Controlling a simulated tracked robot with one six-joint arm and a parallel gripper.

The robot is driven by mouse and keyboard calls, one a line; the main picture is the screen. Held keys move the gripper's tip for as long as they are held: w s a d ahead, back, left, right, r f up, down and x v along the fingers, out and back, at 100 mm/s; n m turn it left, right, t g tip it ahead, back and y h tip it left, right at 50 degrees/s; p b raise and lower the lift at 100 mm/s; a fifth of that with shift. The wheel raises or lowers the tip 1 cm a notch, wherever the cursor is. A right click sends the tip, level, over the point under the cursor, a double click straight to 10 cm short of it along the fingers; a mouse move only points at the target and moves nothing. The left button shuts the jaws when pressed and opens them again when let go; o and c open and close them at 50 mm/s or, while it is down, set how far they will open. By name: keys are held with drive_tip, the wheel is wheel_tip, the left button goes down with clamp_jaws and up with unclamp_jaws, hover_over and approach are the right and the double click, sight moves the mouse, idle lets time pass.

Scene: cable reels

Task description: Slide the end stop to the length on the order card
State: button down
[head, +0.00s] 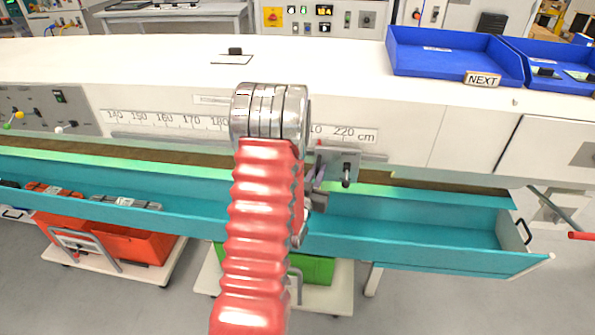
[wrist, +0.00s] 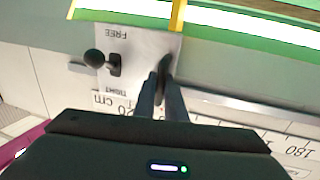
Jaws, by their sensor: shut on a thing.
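The end stop is a grey plate (head: 334,163) on the rail below the length scale (head: 358,135), under the 210 to 220 cm end. In the wrist view the plate (wrist: 140,50) appears upside down, with the words FREE and TIGHT and a black ball-knob lever (wrist: 97,58) standing out sideways between them. My gripper (wrist: 165,84) is shut on a dark upright grip (wrist: 163,68) on the plate. In the head view my red arm hides part of the scale, and the jaws are mostly hidden.
A teal trough (head: 420,232) runs along the bench front below the rail. Blue trays (head: 440,62) stand at the back right, one marked NEXT. A panel with small levers (head: 40,112) is at the left. The rail left of my arm looks clear.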

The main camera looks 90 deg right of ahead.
sight(345, 166)
drive_tip(key=s, duration=0.7)
drive_tip(key=shift+s+a+r, duration=0.1)
drive_tip(key=shift+s+a, duration=0.2)
drive_tip(key=shift+s, duration=0.1)
drive_tip(key=shift+s, duration=0.1)
drive_tip(key=c, duration=2.1)
unclamp_jaws()
drive_tip(key=shift+o, duration=1.4)
drive_tip(key=shift+a, duration=0.15)
